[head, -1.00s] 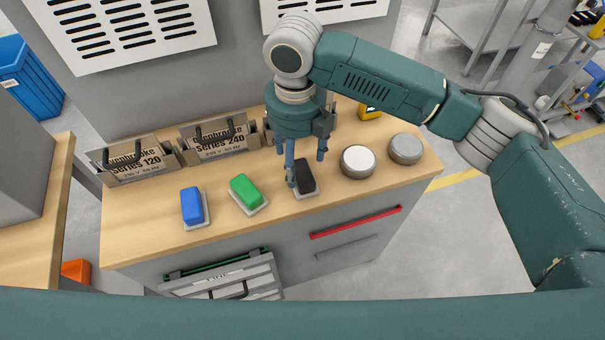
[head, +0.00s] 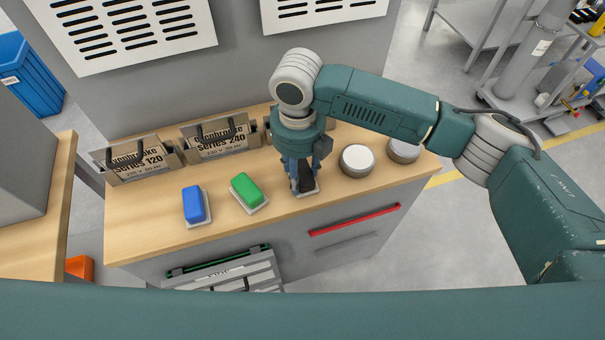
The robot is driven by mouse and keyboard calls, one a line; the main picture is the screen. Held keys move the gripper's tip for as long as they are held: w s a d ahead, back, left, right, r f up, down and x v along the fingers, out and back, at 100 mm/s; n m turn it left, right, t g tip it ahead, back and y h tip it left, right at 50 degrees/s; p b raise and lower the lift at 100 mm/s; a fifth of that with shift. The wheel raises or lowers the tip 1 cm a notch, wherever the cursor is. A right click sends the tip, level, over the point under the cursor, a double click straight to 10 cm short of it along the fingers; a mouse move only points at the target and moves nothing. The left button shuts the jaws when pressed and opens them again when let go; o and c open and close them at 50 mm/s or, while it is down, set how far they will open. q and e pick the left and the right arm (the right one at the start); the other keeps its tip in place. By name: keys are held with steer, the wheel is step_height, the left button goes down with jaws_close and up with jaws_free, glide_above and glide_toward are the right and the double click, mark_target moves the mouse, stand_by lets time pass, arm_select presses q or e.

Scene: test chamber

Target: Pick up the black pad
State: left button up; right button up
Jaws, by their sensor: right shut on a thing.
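The black pad (head: 307,178) is a dark block near the front of the wooden bench top, over a small pale base plate (head: 306,193). My right gripper (head: 303,184) comes down from above and is shut on the black pad, with its fingers covering part of it. I cannot tell whether the pad is clear of its base. A green pad (head: 246,188) and a blue pad (head: 194,204) sit on their own pale plates to the left. My left gripper does not show.
Two round grey-white discs (head: 357,160) stand right of the gripper. Labelled boxes with dark handles (head: 219,139) line the back of the bench. A red handle (head: 355,220) is on the cabinet front. The bench's front left is clear.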

mark_target(299, 171)
steer(key=shift+r, duration=0.45)
arm_select(q)
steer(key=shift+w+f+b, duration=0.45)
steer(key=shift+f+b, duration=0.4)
steer(key=shift+b, duration=0.1)
arm_select(e)
step_height(299, 171, up, 19)
steer(key=o, duration=0.4)
steer(key=shift+c, duration=1.4)
